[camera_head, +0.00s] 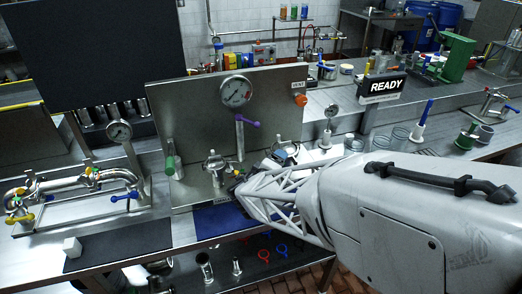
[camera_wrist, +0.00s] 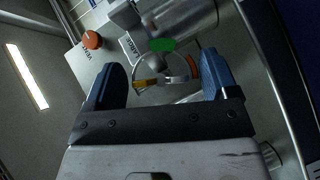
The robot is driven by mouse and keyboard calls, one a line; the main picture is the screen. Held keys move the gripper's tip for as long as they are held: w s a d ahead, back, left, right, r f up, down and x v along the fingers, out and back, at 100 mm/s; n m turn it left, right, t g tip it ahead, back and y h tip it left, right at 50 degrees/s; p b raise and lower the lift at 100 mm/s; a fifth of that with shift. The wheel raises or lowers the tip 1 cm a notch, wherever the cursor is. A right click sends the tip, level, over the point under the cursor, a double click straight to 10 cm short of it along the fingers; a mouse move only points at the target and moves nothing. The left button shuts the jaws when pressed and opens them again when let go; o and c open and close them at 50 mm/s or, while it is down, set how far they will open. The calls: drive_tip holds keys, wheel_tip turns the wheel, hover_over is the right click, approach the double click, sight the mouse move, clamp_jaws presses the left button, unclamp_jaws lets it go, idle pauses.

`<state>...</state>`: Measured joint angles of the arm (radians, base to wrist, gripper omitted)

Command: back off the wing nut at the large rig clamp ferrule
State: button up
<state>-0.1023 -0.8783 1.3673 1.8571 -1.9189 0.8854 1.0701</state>
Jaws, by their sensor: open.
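My gripper (camera_head: 236,187) is at the steel panel's lower front in the head view. In the wrist view its two blue fingers (camera_wrist: 162,64) are spread apart. A round metal clamp (camera_wrist: 182,80) shows between them, with a yellow piece (camera_wrist: 146,82) on its left that looks like the wing nut. No finger visibly grips it; I cannot tell whether either touches. A green piece (camera_wrist: 162,45) shows just above the clamp. In the head view the clamp ferrule (camera_head: 214,163) shows at the panel, just up and left of my gripper, with its lower right side partly hidden.
The steel panel (camera_head: 190,110) carries a gauge (camera_head: 236,91), a purple-handled valve (camera_head: 240,130), a green handle (camera_head: 171,166) and an orange knob (camera_head: 300,100). A pipe assembly (camera_head: 75,183) with coloured clamps stands at left.

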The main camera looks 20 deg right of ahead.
drive_tip(key=c, duration=0.9)
drive_tip(key=shift+n+t+h, duration=0.6)
drive_tip(key=shift+n+h, duration=0.4)
drive_tip(key=o, duration=0.9)
drive_tip(key=shift+s+a, duration=0.15)
drive_tip(key=v, duration=0.7)
drive_tip(key=shift+s+a, duration=0.15)
drive_tip(key=shift+s, duration=0.05)
